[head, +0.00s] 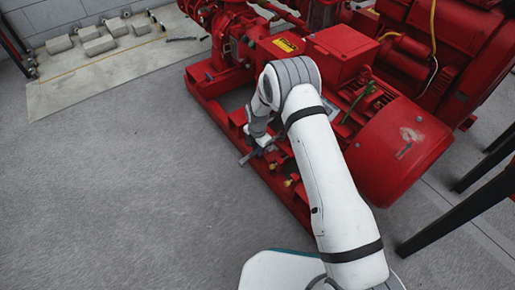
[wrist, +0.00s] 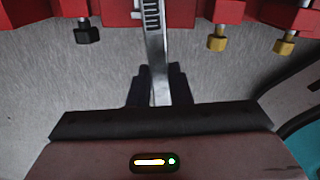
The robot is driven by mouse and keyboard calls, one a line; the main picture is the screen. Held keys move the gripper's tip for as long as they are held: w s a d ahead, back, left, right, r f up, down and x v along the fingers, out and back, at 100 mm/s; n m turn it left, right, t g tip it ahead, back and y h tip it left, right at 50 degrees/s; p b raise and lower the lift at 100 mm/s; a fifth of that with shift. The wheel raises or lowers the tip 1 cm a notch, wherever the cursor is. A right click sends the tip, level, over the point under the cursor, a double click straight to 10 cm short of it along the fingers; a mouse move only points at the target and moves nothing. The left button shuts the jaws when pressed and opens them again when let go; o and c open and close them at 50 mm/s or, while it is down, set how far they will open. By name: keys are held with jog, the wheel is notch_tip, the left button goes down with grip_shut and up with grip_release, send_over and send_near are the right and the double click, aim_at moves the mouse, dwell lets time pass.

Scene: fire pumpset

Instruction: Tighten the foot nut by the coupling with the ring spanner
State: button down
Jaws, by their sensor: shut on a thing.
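My gripper (wrist: 160,88) is shut on a silver spanner (wrist: 156,45), which runs up and out of the top of the wrist view. The spanner's far end is out of that view, so I cannot tell whether its ring is on a nut. In the head view my gripper (head: 258,142) is at the near side of the red pumpset base (head: 205,88), partly hidden by my arm. In the wrist view a black fitting (wrist: 87,33) is left of the spanner, and brass-coloured fittings (wrist: 217,38) (wrist: 285,43) are to its right. I cannot tell which is the foot nut by the coupling.
The red motor (head: 398,150) stands right of my arm, with a green object (head: 362,98) beside it. Dark legs (head: 460,215) stand at the right. Grey blocks (head: 98,45) lie by the back wall. The floor at left is clear.

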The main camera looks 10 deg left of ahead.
jog(key=shift+f+b, duration=0.4)
jog(key=shift+f, duration=0.25)
jog(key=shift+w, duration=0.1)
jog(key=w+a+m+b, duration=0.1)
jog(key=w+m, duration=0.1)
jog(key=w+a+m+b, duration=0.1)
jog(key=a+m+b, duration=0.1)
jog(key=shift+w, duration=0.4)
dwell(0.4)
jog(key=shift+s+d, duration=0.2)
jog(key=shift+s, duration=0.15)
jog(key=shift+r, duration=0.15)
jog(key=shift+n, duration=0.3)
jog(key=shift+s+a+r+p, duration=0.1)
jog(key=shift+r+p, duration=0.7)
jog(key=shift+r, duration=0.4)
jog(key=shift+a+r+p, duration=0.1)
jog(key=shift+r+p, duration=0.7)
jog(key=shift+r, duration=0.4)
